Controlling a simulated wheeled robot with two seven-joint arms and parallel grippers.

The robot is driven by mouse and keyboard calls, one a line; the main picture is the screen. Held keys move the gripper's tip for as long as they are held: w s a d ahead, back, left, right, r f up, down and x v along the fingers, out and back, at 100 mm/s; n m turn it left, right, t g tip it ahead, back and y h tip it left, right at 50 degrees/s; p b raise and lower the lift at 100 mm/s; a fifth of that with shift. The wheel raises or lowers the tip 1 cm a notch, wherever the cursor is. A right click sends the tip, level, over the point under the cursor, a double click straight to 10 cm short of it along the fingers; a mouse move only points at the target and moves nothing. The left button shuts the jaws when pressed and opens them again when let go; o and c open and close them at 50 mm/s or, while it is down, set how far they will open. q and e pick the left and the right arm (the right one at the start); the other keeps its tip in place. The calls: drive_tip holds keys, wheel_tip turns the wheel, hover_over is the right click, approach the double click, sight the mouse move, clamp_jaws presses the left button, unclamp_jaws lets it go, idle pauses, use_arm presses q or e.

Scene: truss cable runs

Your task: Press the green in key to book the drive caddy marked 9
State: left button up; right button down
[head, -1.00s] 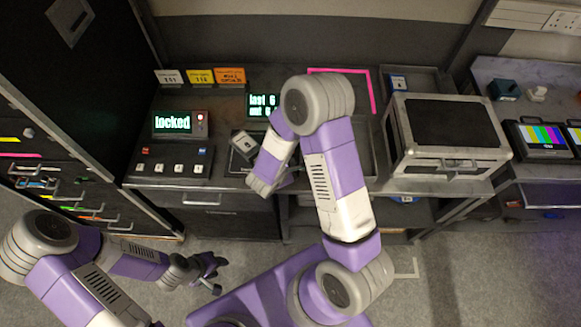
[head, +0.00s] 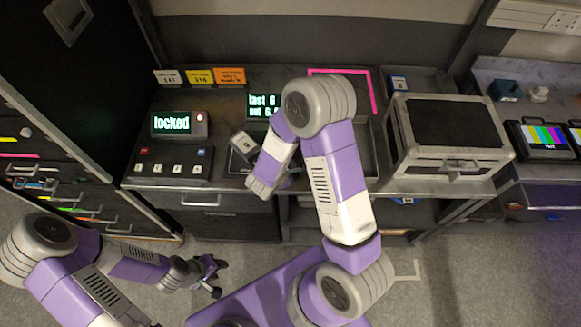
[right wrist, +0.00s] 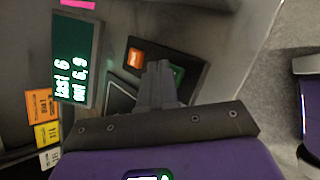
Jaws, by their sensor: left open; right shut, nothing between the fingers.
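The green key (right wrist: 179,72) shows in the right wrist view on a dark panel, partly covered by my right gripper's fingers. An orange key (right wrist: 135,58) sits beside it. My right gripper (right wrist: 159,68) is shut and empty, with its tips over the panel by the green key; I cannot tell whether they touch it. In the head view my right arm hides the keys. A screen (right wrist: 76,62) reads "last 6" and "out 6,9". A grey block with a pale label (head: 243,144) leans left of my right arm; its mark is unreadable. My left gripper (head: 212,279) is open and empty above the floor.
A console screen (head: 171,123) reads "locked", with a row of keys (head: 172,168) below. Grey, yellow and orange cards (head: 230,76) stand behind. A silver-edged case (head: 446,158) is at right, a colour-bar monitor (head: 545,136) farther right. A dark cabinet (head: 75,110) borders the left.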

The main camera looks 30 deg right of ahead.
drive_tip(key=shift+f+b, duration=0.3)
drive_tip(key=shift+b, duration=0.1)
drive_tip(key=shift+r, duration=0.1)
idle(0.5)
drive_tip(key=shift+r+p, duration=0.35)
drive_tip(key=shift+r, duration=0.45)
drive_tip(key=shift+r+p, duration=1.4)
drive_tip(key=shift+r, duration=1.15)
drive_tip(key=shift+f, duration=0.15)
